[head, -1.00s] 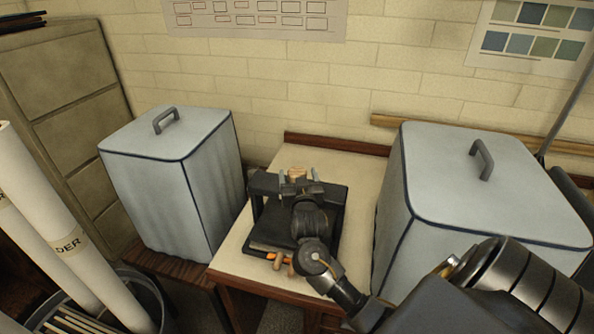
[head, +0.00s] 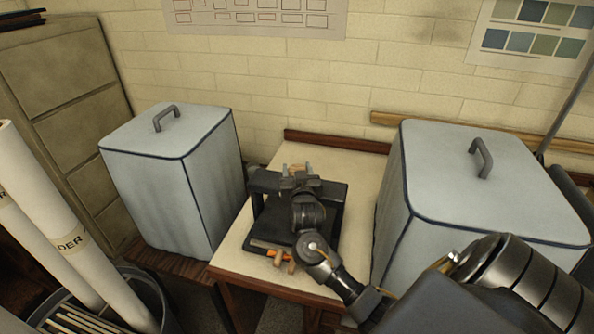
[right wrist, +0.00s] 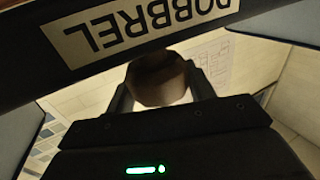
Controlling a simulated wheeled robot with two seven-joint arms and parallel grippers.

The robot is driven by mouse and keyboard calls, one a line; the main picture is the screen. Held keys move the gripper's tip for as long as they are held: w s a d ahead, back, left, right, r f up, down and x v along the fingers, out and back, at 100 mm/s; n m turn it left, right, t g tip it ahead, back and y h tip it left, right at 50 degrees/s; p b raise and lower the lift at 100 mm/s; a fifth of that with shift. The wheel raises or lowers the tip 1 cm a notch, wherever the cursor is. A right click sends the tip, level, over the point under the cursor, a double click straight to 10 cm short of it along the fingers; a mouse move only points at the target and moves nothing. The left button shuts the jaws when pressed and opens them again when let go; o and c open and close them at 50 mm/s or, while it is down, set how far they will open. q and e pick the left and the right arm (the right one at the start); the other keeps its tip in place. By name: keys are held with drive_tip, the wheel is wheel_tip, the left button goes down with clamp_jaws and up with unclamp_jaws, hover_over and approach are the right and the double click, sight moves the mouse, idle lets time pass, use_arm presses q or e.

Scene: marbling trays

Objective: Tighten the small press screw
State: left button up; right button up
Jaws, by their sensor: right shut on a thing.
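The small press (head: 333,211) is a black frame with a crossbar, standing on the table between two covered boxes. My right gripper (head: 297,170) is over its crossbar, and my arm hides much of the press. In the right wrist view my right gripper (right wrist: 160,92) is shut on the brown wooden screw knob (right wrist: 160,70), with one finger on each side. The black crossbar (right wrist: 40,72) with a pale label crosses the top of that view. The screw's thread is hidden. My left gripper is not in view.
A grey covered box (head: 170,190) stands left of the press, and a larger one (head: 490,190) stands close on the right. The pale table top (head: 345,160) is clear behind the press. Paper rolls (head: 55,230) stand in a bin at the left.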

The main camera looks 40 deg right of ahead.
drive_tip(key=shift+r+m+g+h+p, duration=0.1)
drive_tip(key=shift+m+g+h+p, duration=0.75)
drive_tip(key=shift+h, duration=0.25)
drive_tip(key=shift+m+g+h, duration=0.25)
drive_tip(key=shift+m+h, duration=0.15)
drive_tip(key=shift+m, duration=0.05)
drive_tip(key=shift+m+g+h, duration=0.7)
drive_tip(key=shift+g+h, duration=0.1)
drive_tip(key=shift+g, duration=0.2)
drive_tip(key=shift+f+m+g+h+b, duration=0.2)
drive_tip(key=shift+m+g+h+b, duration=0.25)
drive_tip(key=shift+m+g+h, duration=0.8)
drive_tip(key=shift+m+g, duration=0.25)
drive_tip(key=shift+g, duration=0.5)
drive_tip(key=shift+r, duration=0.1)
drive_tip(key=shift+d, duration=0.1)
